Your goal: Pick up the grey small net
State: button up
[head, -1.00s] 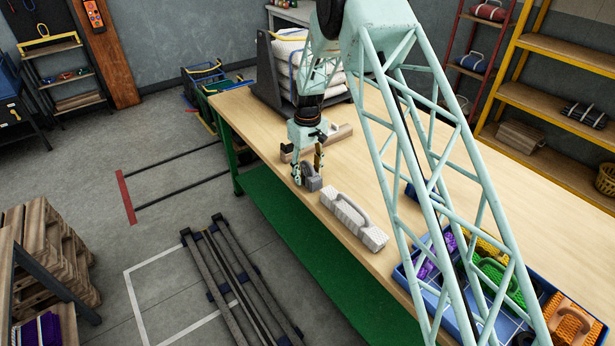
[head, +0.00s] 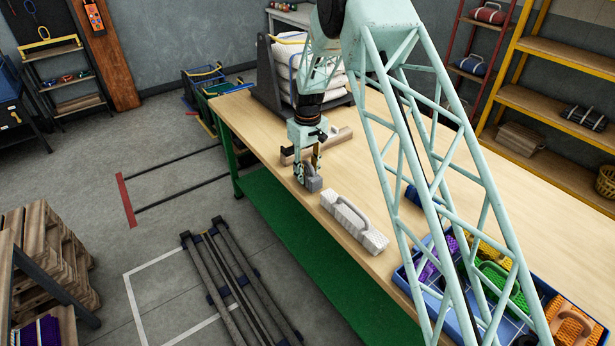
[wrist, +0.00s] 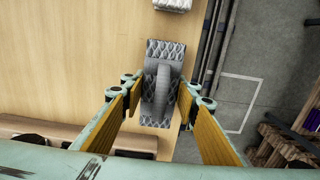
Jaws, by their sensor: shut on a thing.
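The grey small net (head: 314,184), a quilted grey bundle with a raised handle strap, is at the near edge of the wooden workbench. My gripper (head: 308,172) is over it, pointing down, with its fingers shut on it. In the wrist view the grey small net (wrist: 163,75) lies between the two yellow-padded fingers of my gripper (wrist: 162,92), its handle running lengthwise. I cannot tell whether any gap shows between it and the bench.
A longer pale net (head: 352,221) with a handle lies just right of it. A wooden block (head: 335,139) lies behind my gripper. A blue tray (head: 408,285) of coloured nets stands at the right. The bench (head: 455,205) has clear wood behind the pale net.

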jog(key=shift+r+p, duration=0.3)
jog(key=shift+r, duration=3.95)
